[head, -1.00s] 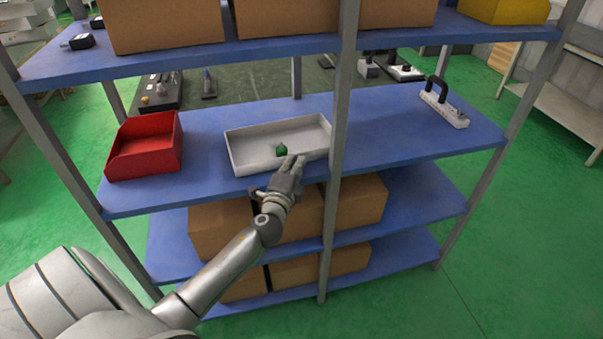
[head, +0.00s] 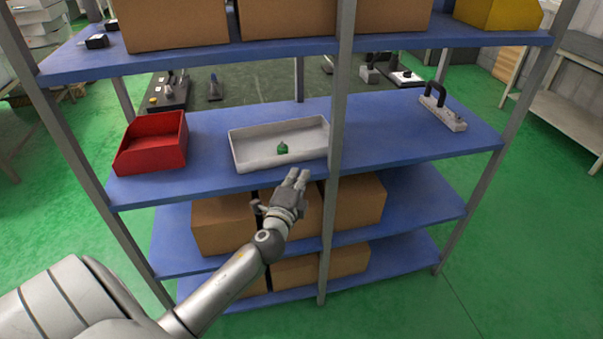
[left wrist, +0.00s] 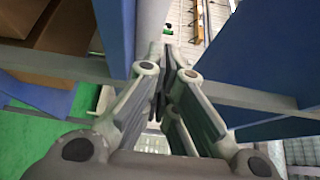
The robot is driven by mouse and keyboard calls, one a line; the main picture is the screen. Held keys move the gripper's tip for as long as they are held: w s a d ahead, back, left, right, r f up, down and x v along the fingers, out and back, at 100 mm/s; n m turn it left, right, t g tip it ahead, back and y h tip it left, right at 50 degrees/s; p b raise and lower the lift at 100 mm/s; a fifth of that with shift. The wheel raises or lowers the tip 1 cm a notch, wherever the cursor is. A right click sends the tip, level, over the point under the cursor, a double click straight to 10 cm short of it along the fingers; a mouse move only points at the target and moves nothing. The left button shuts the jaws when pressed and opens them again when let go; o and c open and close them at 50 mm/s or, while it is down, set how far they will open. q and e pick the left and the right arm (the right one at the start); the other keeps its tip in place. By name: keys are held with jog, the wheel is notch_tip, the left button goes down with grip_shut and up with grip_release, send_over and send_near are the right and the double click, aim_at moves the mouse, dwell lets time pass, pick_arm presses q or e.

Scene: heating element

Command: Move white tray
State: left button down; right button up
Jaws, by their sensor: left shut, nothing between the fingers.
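The white tray (head: 246,158) lies on the middle blue shelf, left of the grey upright, with a small green object (head: 283,148) inside it. My left gripper (head: 298,173) is in front of the shelf's front edge, just below and in front of the tray, and does not touch it. In the left wrist view its fingers (left wrist: 166,62) are together with nothing between them. The tray cannot be made out in that view. My right gripper is not in view.
A red bin (head: 152,145) stands left of the tray on the same shelf (head: 390,140). A white block with a black handle (head: 441,108) is at the far right. A grey upright (head: 338,130) rises beside the tray's right end. Cardboard boxes (head: 222,225) fill the shelf below.

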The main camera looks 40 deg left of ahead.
pick_arm(q)
jog(key=b+v, duration=0.1)
jog(key=v, duration=0.6)
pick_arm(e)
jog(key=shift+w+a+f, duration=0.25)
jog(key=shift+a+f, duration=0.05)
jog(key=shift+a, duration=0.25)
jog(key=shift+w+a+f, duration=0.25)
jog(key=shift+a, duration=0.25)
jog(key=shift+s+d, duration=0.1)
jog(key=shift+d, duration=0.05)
